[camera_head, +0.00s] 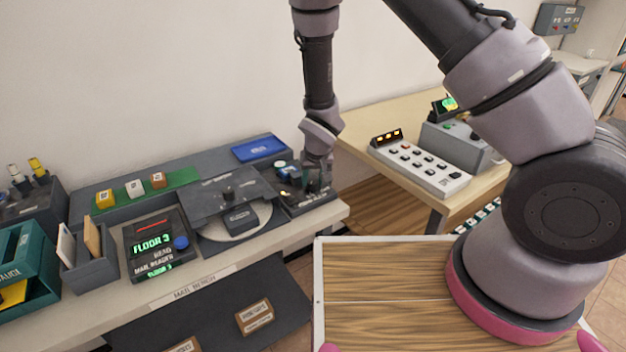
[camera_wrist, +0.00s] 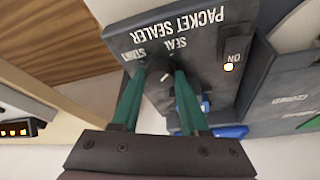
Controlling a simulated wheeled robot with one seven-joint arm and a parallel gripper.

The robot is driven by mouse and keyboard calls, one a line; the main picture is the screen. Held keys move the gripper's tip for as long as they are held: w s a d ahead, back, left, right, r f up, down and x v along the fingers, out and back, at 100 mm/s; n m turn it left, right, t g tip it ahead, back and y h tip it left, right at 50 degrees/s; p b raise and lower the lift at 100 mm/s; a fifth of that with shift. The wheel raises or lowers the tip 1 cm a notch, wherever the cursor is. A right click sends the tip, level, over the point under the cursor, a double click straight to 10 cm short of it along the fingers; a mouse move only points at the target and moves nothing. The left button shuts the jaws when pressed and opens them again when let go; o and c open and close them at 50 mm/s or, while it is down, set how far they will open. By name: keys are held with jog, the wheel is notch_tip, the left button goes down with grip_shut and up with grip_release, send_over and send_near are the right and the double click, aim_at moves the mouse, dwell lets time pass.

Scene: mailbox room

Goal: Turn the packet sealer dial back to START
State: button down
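The packet sealer (camera_wrist: 215,50) is a dark grey unit, its lettering upside down in the wrist view. It also shows in the head view (camera_head: 318,197) at the right end of the mail bench. Its dark dial (camera_wrist: 161,80) has a small pale mark, and START and SEAL are printed beside it. Which label the dial points to is unclear. A lit lamp (camera_wrist: 228,67) is beside ON. My gripper (camera_wrist: 160,72) has its green fingers apart, one on each side of the dial. I cannot tell whether they touch it. In the head view my arm partly hides the sealer.
A blue pad (camera_head: 258,148) lies behind the sealer. A round plate (camera_head: 235,222) with a dark unit over it stands to its left. A floor display (camera_head: 155,245) is further left. A white button panel (camera_head: 420,165) stands on the wooden table at right.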

jog(key=n, duration=0.1)
jog(key=n+y, duration=0.1)
jog(key=n, duration=0.2)
jog(key=shift+w+d+n+g+y, duration=0.1)
jog(key=shift+d+n+g+y, duration=0.2)
jog(key=shift+n+y, duration=0.1)
jog(key=n, duration=0.2)
jog(key=n+g+y, duration=0.1)
jog(key=n, duration=0.2)
jog(key=shift+w+g, duration=0.2)
jog(key=shift+g, duration=0.1)
jog(key=n+g, duration=0.1)
jog(key=n, duration=0.4)
jog(key=shift+w+g+y, duration=0.1)
jog(key=shift+g+y, duration=0.3)
jog(key=shift+w+n+g+h, duration=0.15)
jog(key=shift+n+g, duration=0.35)
jog(key=shift+n, duration=0.75)
jog(key=shift+s+n+g+h, duration=0.15)
jog(key=shift+n+g, duration=0.35)
jog(key=shift+n, duration=0.75)
jog(key=shift+w, duration=0.1)
jog(key=c, duration=0.7)
grip_release()
